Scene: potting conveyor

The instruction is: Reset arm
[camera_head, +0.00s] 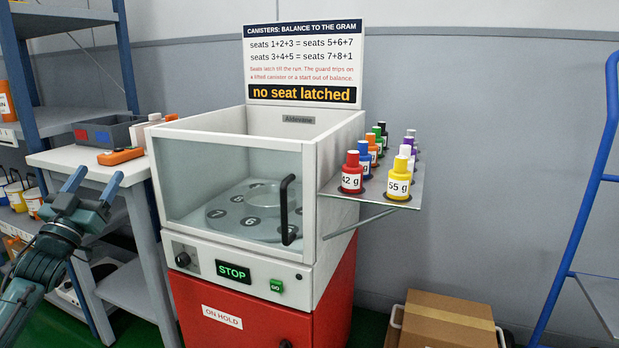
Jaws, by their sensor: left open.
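My left gripper (93,183) is at the lower left, in front of the white side table. Its two blue-grey fingers point up and are spread apart with nothing between them. My right gripper is not in view. A machine (237,230) with a white upper housing, clear front window and red base stands in the centre. Numbered seats, with 7 and 6 readable, show inside on a round plate, and no canister is seen on them. A black handle (286,210) is on the front. Its display (233,272) reads STOP, and the sign (304,62) above reads "no seat latched".
A side shelf (335,187) on the machine's right holds several coloured canisters, including a red one (352,172) and a yellow one (399,180). A white table (60,158) with an orange device (121,156) stands left. A cardboard box (445,318) and blue frame (588,190) are right.

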